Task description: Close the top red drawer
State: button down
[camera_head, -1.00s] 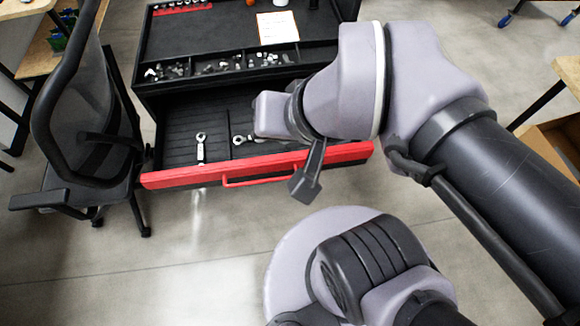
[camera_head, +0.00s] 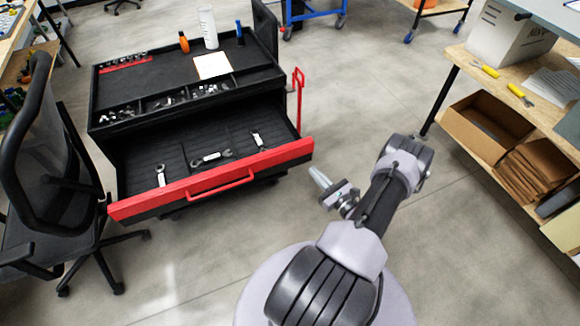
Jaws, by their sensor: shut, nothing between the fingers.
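The top red drawer (camera_head: 215,182) is pulled out of the black tool cart (camera_head: 185,85), toward me. Its red front has a red bar handle (camera_head: 222,185). Inside lie a few wrenches (camera_head: 211,158). My gripper (camera_head: 319,178) is to the right of the drawer front, close to its right end in the picture and pointing up-left. Its fingers are together with nothing visible between them. I cannot tell how far its tip is from the drawer in depth, but a gap shows between them.
A black office chair (camera_head: 50,190) stands left of the drawer. On the cart top are a white bottle (camera_head: 208,28), an orange bottle (camera_head: 184,42) and a paper sheet (camera_head: 212,65). A wooden workbench (camera_head: 500,85) with cardboard boxes stands right. The floor before the drawer is open.

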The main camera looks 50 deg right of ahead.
jog(key=s+f+m+g+h, duration=0.2)
jog(key=s+f+m+h, duration=0.1)
jog(key=s+f, duration=0.2)
jog(key=b, duration=0.5)
send_near(304, 157)
jog(key=shift+h, duration=0.3)
jog(key=x, duration=0.6)
jog(key=shift+w+f, duration=0.1)
jog(key=shift+f, duration=0.05)
jog(key=shift+w+d, duration=0.2)
jog(key=shift+w, duration=0.1)
jog(key=shift+w, duration=0.1)
